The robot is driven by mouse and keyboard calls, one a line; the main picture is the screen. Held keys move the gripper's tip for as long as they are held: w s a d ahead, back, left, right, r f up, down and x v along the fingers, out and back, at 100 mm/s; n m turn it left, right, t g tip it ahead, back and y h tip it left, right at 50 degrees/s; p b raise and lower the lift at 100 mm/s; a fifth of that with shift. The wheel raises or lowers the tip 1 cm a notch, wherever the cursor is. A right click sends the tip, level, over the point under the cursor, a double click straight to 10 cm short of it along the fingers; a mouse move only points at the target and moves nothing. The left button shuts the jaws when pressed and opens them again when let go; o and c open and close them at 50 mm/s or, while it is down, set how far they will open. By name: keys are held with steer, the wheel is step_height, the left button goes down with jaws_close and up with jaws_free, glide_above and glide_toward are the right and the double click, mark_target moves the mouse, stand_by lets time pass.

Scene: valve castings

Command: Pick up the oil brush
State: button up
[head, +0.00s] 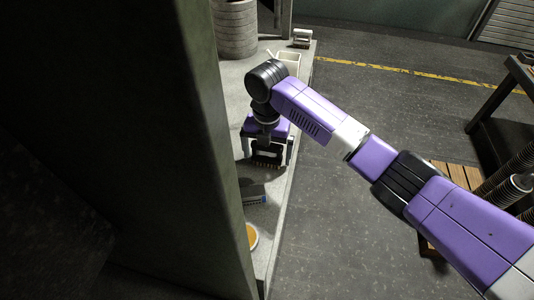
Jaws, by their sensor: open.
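My gripper (268,161) is open above the grey ledge, pointing down, with its two fingers spread apart left and right. A dark, toothed shape shows between the fingers; I cannot tell whether it is part of my gripper or a thing below it. I cannot pick out the oil brush for certain. A thin pale stick (270,54) shows by a cream open container (289,59) beyond my wrist, partly hidden by my arm; I cannot tell if it is a brush handle.
A large dark panel (190,150) blocks the left. Open floor lies right, with a wooden pallet (458,175).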

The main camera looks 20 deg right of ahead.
steer(key=c, duration=1.4)
steer(key=shift+r, duration=0.2)
step_height(320, 180, up, 20)
steer(key=shift+f+b, duration=0.15)
steer(key=shift+b, duration=0.15)
